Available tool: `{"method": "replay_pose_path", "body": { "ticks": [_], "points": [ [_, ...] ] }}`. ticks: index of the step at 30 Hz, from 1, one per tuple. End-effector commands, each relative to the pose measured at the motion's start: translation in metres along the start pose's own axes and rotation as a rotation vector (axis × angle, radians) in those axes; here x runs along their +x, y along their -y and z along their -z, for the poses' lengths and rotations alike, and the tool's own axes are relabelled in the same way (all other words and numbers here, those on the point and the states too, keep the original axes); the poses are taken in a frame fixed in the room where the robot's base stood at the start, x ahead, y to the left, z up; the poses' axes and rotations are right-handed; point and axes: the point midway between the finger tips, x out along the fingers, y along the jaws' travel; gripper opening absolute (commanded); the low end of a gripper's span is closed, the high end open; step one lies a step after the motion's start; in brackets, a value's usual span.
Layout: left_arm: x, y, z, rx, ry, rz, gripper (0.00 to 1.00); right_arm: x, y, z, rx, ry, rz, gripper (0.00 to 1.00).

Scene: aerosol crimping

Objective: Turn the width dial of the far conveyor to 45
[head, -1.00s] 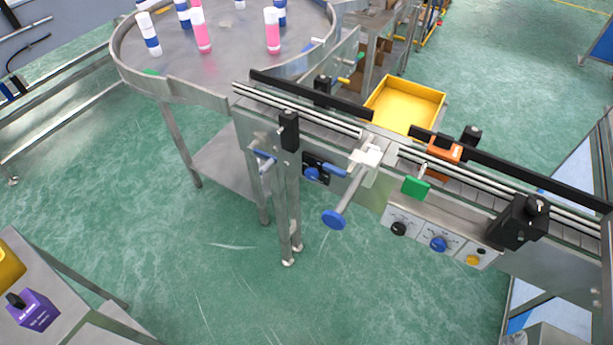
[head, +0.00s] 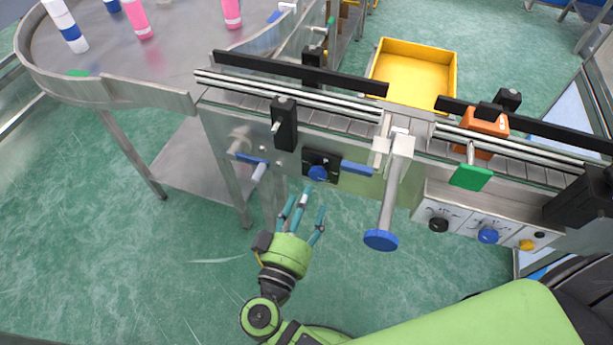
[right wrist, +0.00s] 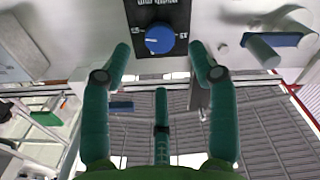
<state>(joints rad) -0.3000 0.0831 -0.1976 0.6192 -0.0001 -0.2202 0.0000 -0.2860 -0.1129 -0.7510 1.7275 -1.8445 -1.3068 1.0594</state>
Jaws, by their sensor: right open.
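The width dial (head: 318,173) is a blue knob on a black plate on the conveyor's front side. In the right wrist view the dial (right wrist: 159,38) shows a white pointer mark tilted toward the left. The scale print around it is too small and partly cut off to read. My right gripper (head: 304,206) is open and empty, just below and in front of the dial with its fingers pointing at it. In the right wrist view two green fingers (right wrist: 160,60) stand either side of the knob, apart from it, and a third is below. My left gripper is not in view.
A blue-ended handle (head: 381,240) juts out right of the dial. Blue clamp levers (head: 357,168) flank the plate. A panel (head: 462,227) with black, blue and yellow knobs is further right. A round table (head: 110,90) with bottles and a yellow tray (head: 412,75) lie behind.

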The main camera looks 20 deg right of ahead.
Motion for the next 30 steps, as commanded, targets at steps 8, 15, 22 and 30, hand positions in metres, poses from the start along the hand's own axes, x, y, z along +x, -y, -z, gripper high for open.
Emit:
{"method": "replay_pose_path", "body": {
  "ticks": [8,15,22,30],
  "points": [
    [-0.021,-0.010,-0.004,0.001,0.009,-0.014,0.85,0.044,-0.001,0.003,-0.005,-0.001,0.001,0.60],
    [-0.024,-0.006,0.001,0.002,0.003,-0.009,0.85,0.060,0.000,0.000,-0.005,0.001,0.003,0.60],
    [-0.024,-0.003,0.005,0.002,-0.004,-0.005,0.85,0.061,0.001,-0.001,-0.005,0.002,0.004,0.60],
    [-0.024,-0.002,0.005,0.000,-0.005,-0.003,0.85,0.060,0.001,-0.002,-0.006,0.003,0.004,0.04]
  ]
}}
